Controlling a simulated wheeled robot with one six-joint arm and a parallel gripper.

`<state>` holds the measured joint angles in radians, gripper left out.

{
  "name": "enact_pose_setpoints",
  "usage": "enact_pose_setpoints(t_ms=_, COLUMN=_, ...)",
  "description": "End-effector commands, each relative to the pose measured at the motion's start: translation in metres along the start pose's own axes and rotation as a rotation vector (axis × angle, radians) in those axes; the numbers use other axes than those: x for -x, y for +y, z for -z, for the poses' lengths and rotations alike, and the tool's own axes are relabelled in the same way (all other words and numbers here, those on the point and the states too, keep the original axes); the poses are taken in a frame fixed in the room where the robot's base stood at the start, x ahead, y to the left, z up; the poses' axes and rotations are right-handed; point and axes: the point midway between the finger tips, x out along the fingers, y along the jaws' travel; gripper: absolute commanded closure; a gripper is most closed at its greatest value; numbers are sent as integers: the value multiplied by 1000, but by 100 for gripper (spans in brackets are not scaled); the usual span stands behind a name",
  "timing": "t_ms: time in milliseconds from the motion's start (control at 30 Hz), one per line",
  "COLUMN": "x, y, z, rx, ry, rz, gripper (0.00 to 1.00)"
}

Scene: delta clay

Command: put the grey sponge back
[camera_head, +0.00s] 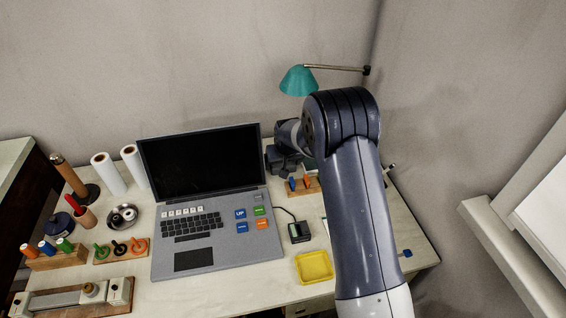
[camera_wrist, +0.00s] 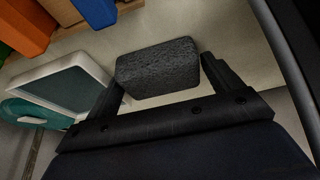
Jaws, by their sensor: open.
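The grey sponge (camera_wrist: 158,68) is a dark, rough-textured block lying on the pale tabletop in the wrist view. My gripper (camera_wrist: 162,74) is open, with one finger on each side of the sponge; I cannot tell whether either finger touches it. In the head view my gripper (camera_head: 285,160) is at the back right of the table, beside the laptop screen, and the sponge is hidden there. A shallow yellow tray (camera_head: 314,267) is at the table's front and looks empty.
A laptop (camera_head: 205,225) fills the table's middle. A wooden holder with blue and orange pieces (camera_head: 300,186) stands near my gripper. A white-and-teal framed object (camera_wrist: 65,88) lies left of the sponge. A teal lamp (camera_head: 298,80) hangs above. A small dark device (camera_head: 299,232) is behind the tray.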

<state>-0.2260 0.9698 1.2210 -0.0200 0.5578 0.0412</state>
Motion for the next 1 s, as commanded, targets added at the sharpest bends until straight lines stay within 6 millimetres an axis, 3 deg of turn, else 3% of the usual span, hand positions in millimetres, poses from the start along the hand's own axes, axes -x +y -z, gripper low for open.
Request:
enact_pose_setpoints(t_ms=267, x=19, y=0, z=2, rx=0, ry=3, rz=0, gripper=14)
enact_pose_setpoints(t_ms=700, x=101, y=0, z=2, rx=0, ry=3, rz=0, gripper=14)
enact_pose_setpoints(t_ms=1000, x=123, y=0, z=1, rx=0, ry=1, rz=0, gripper=14)
